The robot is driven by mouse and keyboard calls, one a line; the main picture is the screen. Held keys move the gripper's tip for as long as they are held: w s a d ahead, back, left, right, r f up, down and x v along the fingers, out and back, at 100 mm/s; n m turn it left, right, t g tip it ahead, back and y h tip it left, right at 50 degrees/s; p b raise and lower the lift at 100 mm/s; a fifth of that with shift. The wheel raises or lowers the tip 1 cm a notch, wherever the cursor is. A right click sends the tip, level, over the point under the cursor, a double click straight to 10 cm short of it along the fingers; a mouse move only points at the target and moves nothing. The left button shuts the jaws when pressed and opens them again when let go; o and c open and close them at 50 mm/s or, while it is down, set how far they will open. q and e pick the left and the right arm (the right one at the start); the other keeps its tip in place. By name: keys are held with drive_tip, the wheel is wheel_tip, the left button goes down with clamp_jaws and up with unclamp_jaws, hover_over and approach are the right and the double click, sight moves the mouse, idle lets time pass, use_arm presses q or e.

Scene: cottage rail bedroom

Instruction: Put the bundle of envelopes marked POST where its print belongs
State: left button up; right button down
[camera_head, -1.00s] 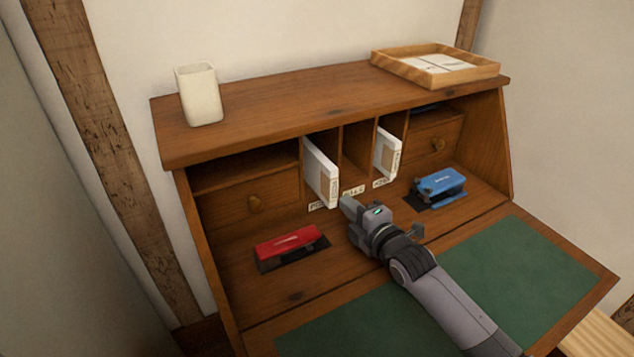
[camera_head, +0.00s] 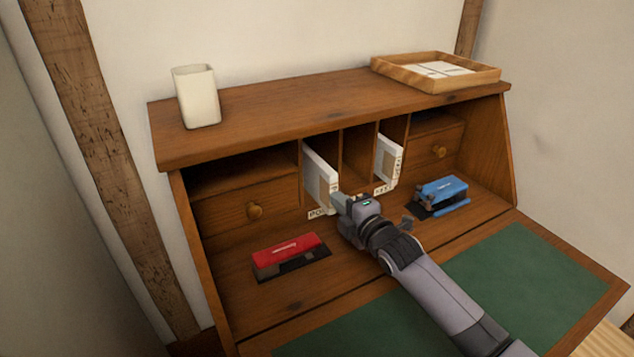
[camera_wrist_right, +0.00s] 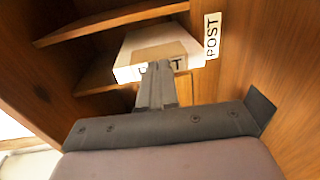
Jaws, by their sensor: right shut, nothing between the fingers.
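A white bundle of envelopes with a brown band (camera_head: 319,178) stands on edge in the left narrow slot of the desk's pigeonholes, its front end sticking out. In the right wrist view the bundle (camera_wrist_right: 128,73) shows a printed mark on its end, partly hidden by my fingers. A white POST label (camera_wrist_right: 212,36) is on the wood beside it; in the head view the label (camera_head: 318,214) sits below that slot. My right gripper (camera_head: 336,200) is shut and empty, its fingertips (camera_wrist_right: 153,66) at the bundle's front end, seemingly touching it. My left gripper is out of view.
A second white bundle (camera_head: 389,160) stands in the right slot. The slot between (camera_head: 357,158) looks empty. A red stapler (camera_head: 288,255) and blue hole punch (camera_head: 440,195) flank my arm. A cup (camera_head: 197,97) and wooden tray (camera_head: 420,82) stand on top.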

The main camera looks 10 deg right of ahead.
drive_tip(key=p+v, duration=0.5)
drive_tip(key=shift+s+d+f, duration=0.1)
drive_tip(key=shift+s+f, duration=0.05)
drive_tip(key=shift+f, duration=0.1)
idle(1.4)
